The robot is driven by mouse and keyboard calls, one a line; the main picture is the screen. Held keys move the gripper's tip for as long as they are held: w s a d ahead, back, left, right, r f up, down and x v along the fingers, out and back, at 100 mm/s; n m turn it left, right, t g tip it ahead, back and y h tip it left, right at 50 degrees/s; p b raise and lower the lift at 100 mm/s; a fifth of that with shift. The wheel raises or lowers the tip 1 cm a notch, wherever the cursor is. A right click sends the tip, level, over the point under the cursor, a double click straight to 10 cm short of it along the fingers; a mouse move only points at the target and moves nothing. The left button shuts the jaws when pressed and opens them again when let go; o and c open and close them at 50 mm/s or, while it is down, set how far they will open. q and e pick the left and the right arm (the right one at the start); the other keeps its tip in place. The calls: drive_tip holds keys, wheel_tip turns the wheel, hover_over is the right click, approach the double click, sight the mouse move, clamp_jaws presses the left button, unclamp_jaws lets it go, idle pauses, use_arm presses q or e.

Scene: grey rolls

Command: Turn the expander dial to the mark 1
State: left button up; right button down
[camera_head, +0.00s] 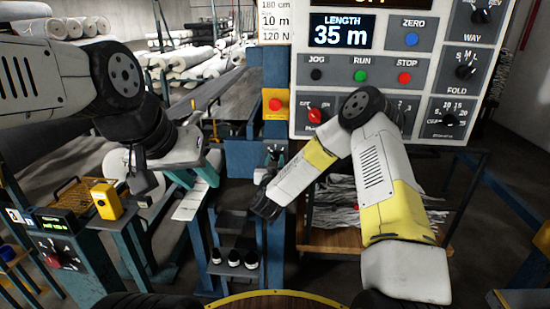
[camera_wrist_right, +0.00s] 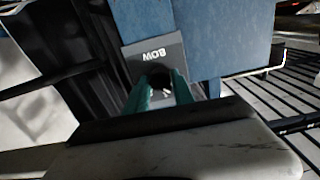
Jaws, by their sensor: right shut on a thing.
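A black dial knob (camera_wrist_right: 160,82) sits on a grey plate (camera_wrist_right: 152,56) on a blue post. The plate's lettering looks like BOW upside down in the right wrist view. My right gripper (camera_wrist_right: 158,92) has its teal fingers on either side of the knob and is shut on it. The dial's marks and pointer are too small or hidden to read. In the head view my right gripper (camera_head: 273,157) is at the small plate on the blue post, below the red stop button. My left gripper (camera_head: 196,176) hangs at the left, away from the dial; its finger gap is unclear.
A large control panel (camera_head: 425,60) with a 35 m display and several knobs hangs above my right arm. A red button on a yellow box (camera_head: 275,103) is just above the dial. A small console (camera_head: 62,250) and a yellow box (camera_head: 106,201) stand at the left.

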drive_tip(key=m, duration=0.4)
drive_tip(key=shift+m, duration=2.2)
drive_tip(key=c, duration=1.1)
unclamp_jaws()
drive_tip(key=s, duration=0.7)
drive_tip(key=shift+s+a, duration=0.35)
